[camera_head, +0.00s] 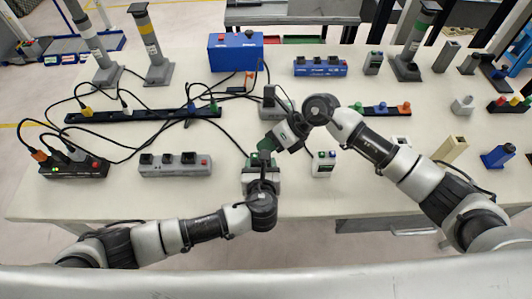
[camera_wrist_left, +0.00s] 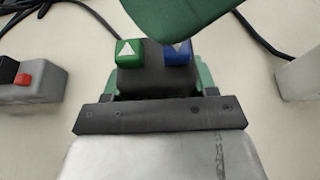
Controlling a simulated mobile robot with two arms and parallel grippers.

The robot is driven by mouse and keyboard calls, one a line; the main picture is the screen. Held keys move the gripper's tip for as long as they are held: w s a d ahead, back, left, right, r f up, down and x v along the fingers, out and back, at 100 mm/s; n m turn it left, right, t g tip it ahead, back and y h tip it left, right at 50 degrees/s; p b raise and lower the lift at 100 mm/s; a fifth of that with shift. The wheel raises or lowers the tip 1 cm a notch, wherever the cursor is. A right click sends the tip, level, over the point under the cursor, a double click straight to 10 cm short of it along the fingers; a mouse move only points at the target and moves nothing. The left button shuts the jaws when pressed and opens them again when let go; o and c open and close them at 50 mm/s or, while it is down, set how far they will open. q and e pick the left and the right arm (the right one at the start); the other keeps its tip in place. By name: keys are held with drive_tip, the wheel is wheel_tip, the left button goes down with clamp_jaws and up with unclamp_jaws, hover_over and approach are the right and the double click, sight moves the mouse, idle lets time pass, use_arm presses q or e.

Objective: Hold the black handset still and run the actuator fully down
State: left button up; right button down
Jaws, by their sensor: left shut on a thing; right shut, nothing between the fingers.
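The black handset (camera_wrist_left: 150,78) has a green up-arrow button (camera_wrist_left: 129,52) and a blue down-arrow button (camera_wrist_left: 175,54). My left gripper (camera_head: 262,163) is shut on the handset above the table's front middle; its green fingers show on both sides of it in the left wrist view. My right gripper (camera_head: 267,146) is shut and empty. Its green tip (camera_wrist_left: 180,18) is over the blue button and hides part of it; I cannot tell whether it presses. Actuator columns stand at the back: one with a yellow band (camera_head: 150,42), a white-banded one (camera_head: 92,42) and a green-banded one (camera_head: 412,42).
A white handset (camera_head: 323,164) stands just right of my grippers. A grey strip with black sockets (camera_head: 175,166) lies to the left. A blue box (camera_head: 236,55) is at the back. Cables cross the left half of the white table (camera_head: 120,205), whose front left is clear.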

drive_tip(key=shift+f, duration=0.5)
idle(1.2)
drive_tip(key=shift+r, duration=0.1)
idle(1.7)
drive_tip(key=shift+r, duration=0.85)
drive_tip(key=shift+r, duration=2.55)
use_arm(q)
drive_tip(key=o, duration=1.1)
